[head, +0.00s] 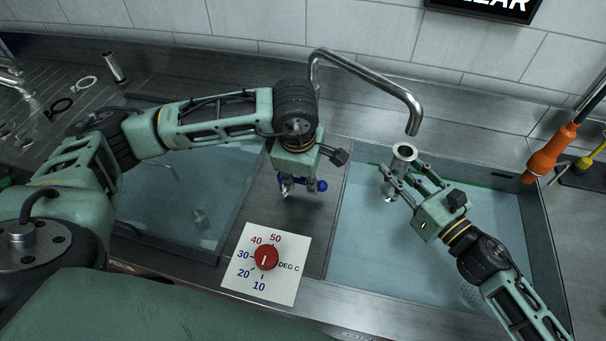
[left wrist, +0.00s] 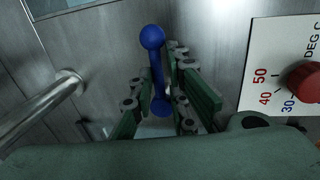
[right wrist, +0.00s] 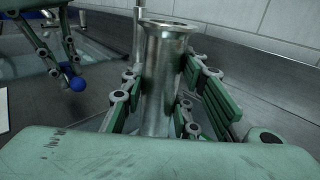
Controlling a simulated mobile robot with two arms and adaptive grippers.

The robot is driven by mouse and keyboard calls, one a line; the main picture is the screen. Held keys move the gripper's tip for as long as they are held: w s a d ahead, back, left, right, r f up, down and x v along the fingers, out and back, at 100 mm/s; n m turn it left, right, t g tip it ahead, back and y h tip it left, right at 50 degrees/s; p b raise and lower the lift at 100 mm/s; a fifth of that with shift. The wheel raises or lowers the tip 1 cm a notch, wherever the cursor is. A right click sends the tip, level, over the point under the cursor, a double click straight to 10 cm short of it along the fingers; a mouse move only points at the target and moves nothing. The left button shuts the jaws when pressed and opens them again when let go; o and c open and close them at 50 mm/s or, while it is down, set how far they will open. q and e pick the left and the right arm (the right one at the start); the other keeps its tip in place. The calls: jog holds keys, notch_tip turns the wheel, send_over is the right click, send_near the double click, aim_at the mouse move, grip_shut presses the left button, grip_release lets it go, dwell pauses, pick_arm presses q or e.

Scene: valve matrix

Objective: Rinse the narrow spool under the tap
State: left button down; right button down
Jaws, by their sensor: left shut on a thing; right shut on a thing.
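The narrow spool (head: 404,152) is a shiny metal tube with a flanged end, upright below the mouth of the tap (head: 414,122). My right gripper (head: 393,180) is shut around it over the right basin; in the right wrist view the spool (right wrist: 165,75) stands between the fingers. No water stream is visible. My left gripper (head: 300,190) is shut on the blue tap handle (head: 321,186), a bar with ball ends between the basins. The handle (left wrist: 157,70) also shows between the fingers in the left wrist view. Its base is hidden.
A temperature dial with a red knob (head: 266,257) sits in front, between the basins. The left basin (head: 165,215) holds water and a small submerged part (head: 200,218). An orange-handled tool (head: 548,157) stands at right.

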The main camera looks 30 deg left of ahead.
pick_arm(q)
jog(key=m, duration=0.3)
jog(key=shift+s+a+r+h, duration=0.15)
jog(key=shift+s+r+h, duration=0.15)
jog(key=shift+r, duration=0.1)
jog(key=c, duration=1.9)
grip_release()
jog(key=shift+o, duration=0.2)
jog(key=shift+f, duration=0.15)
jog(key=shift+f, duration=0.1)
notch_tip(320, 180, up, 12)
jog(key=s, duration=0.2)
jog(key=shift+s, duration=0.2)
jog(key=shift+a+f, duration=0.1)
